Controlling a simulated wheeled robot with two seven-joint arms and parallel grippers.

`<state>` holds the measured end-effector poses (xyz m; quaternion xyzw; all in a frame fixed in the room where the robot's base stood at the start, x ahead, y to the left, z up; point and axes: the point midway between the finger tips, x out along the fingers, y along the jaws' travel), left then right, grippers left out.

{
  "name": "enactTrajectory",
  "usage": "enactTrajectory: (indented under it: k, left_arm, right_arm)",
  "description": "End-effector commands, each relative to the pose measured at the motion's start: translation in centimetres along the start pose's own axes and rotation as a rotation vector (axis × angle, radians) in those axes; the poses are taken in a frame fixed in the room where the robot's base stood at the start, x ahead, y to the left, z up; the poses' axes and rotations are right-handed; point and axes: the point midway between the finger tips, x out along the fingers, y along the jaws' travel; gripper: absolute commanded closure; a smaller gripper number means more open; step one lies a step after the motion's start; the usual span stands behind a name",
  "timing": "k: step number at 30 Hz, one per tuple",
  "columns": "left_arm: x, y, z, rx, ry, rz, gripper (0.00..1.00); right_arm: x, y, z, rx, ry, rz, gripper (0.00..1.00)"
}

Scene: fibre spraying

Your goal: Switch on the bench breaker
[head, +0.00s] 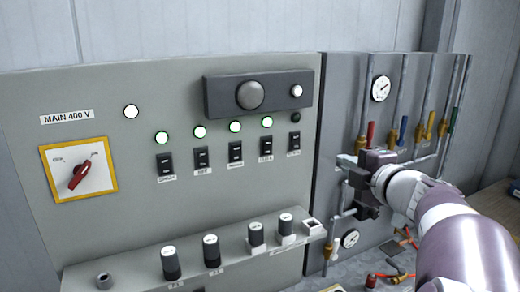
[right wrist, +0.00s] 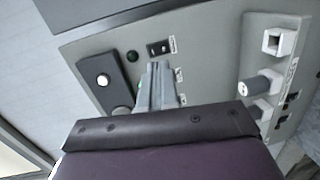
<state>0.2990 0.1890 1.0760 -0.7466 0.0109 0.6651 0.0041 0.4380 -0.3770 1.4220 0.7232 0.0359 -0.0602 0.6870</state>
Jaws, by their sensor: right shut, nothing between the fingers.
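A row of black breaker switches runs across the grey panel (head: 130,195). Their labels are too small to read surely, so I cannot tell which is marked bench. The rightmost breaker (head: 294,142) has a dark lamp (head: 295,118) above it; the other breakers have green-ringed lit lamps. This breaker (right wrist: 160,48) and its dark lamp (right wrist: 133,56) also show in the right wrist view, just beyond my fingertips. My right gripper (head: 345,163) is shut and empty, to the right of and apart from the breaker. The fingers (right wrist: 158,70) hide part of the row in the wrist view. My left gripper is out of view.
A red main switch (head: 80,174) sits on a yellow-edged plate at left. A dark box with a round knob (head: 250,95) is above the breakers. Several black knobs (head: 212,252) stand on the ledge below. A pipe panel with gauges (head: 381,88) and valves is at right.

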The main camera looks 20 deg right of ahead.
Motion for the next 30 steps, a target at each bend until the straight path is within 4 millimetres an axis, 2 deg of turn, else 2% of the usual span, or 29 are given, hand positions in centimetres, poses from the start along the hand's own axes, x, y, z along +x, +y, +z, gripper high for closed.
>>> enactTrajectory:
  k: [4, 16, 20, 30]
  left_arm:
    - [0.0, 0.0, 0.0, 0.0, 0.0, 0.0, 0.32]
    - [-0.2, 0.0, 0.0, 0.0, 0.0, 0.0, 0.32]
    - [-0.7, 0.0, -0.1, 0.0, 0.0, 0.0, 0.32]
    - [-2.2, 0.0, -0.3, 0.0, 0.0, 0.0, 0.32]
  right_arm:
    - [-0.1, -0.3, -2.1, -0.068, 0.103, -0.013, 1.0]
    - [0.5, -0.1, -2.3, -0.07, 0.11, -0.008, 1.0]
    - [2.4, -0.1, -2.6, -0.069, 0.113, -0.01, 1.0]
    - [9.7, -0.2, -3.3, -0.069, 0.111, -0.011, 1.0]
